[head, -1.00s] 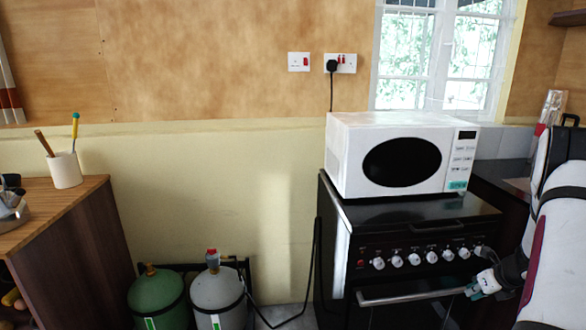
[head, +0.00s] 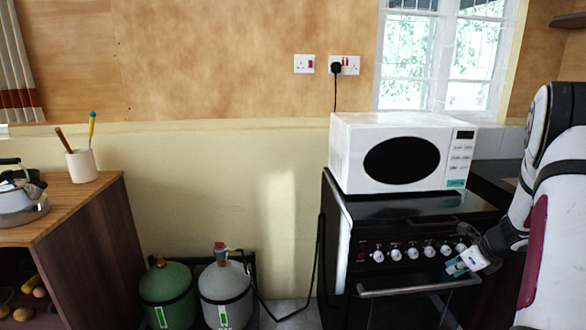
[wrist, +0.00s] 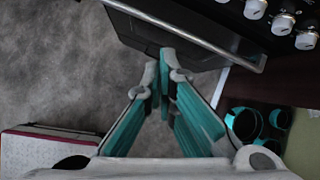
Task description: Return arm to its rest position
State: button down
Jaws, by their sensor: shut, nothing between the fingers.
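My gripper (head: 459,268) is at the right of the head view, in front of the black oven and just under its row of knobs. In the wrist view my gripper (wrist: 166,62) has its teal-padded fingers brought together at the tips, with nothing between them. My white arm comes in from the right edge of the head view. The oven handle (head: 400,288) passes close to the gripper in the picture; I cannot tell whether they touch. The oven door looks closed.
A white microwave (head: 385,155) stands on the oven (head: 400,225). Green (head: 167,293) and grey (head: 226,290) gas cylinders stand against the wall. A wooden counter (head: 85,200) at left holds a kettle (head: 20,200) and a utensil cup (head: 81,165). Grey floor (wrist: 50,70) is bare in the wrist view.

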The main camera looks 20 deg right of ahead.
jog(key=w+a+r+n+y+p, duration=0.1)
jog(key=a+r+n, duration=0.5)
jog(key=a+r, duration=0.45)
jog(key=a+r+n+y+p, duration=0.1)
jog(key=a+r+n, duration=0.65)
jog(key=a, duration=0.55)
jog(key=s+a+r+n+g+p, duration=0.1)
jog(key=s+a+r+n, duration=0.3)
jog(key=a, duration=0.3)
jog(key=s+a+r+n+g+p, duration=0.1)
jog(key=s+a+r+n, duration=0.3)
jog(key=s+a, duration=0.15)
jog(key=s+a+r+n+p, duration=0.1)
jog(key=s+a+n, duration=0.2)
jog(key=s+n, duration=0.3)
jog(key=s+a+r+n+h+p, duration=0.1)
jog(key=s+a+n, duration=0.3)
jog(key=s, duration=0.6)
jog(key=shift+s+a+r+n+h, duration=0.2)
jog(key=shift+s+r+n+h, duration=0.25)
jog(key=shift+n, duration=0.8)
jog(key=shift+r, duration=0.1)
